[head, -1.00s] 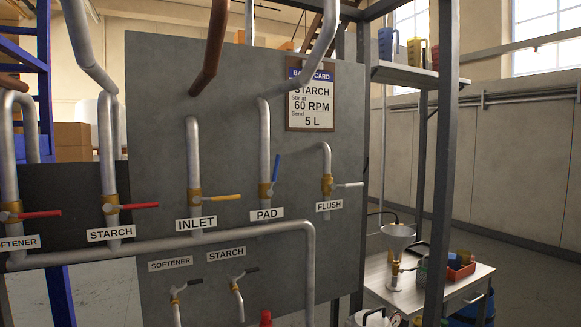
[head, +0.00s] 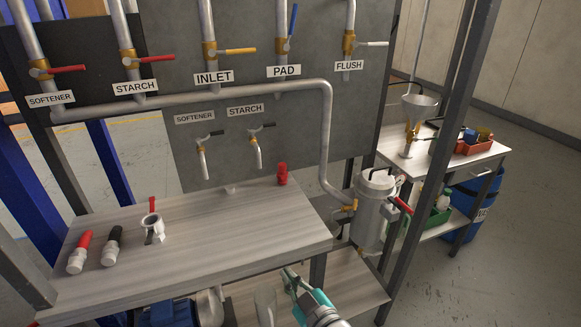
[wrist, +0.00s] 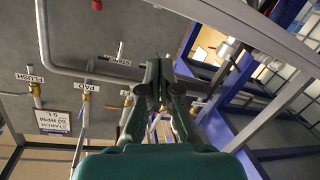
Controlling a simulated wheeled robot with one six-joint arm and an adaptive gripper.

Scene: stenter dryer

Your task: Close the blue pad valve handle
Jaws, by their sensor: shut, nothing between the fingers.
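The blue pad valve handle (head: 293,19) points up along its vertical pipe, above and slightly right of the brass valve body (head: 283,46). The PAD label (head: 284,71) is just below it on the grey panel. The PAD label also shows in the wrist view (wrist: 93,88), upside down, to the left of my gripper. My gripper (wrist: 159,97) is shut and empty, its dark fingertips together in front of the panel and apart from the blue handle.
The yellow inlet handle (head: 240,50) and white flush handle (head: 374,44) flank the pad valve. A horizontal grey pipe (head: 200,95) runs below the labels. A wooden-topped bench (head: 210,240) with loose fittings stands in front, and a dark post (head: 440,150) rises at right.

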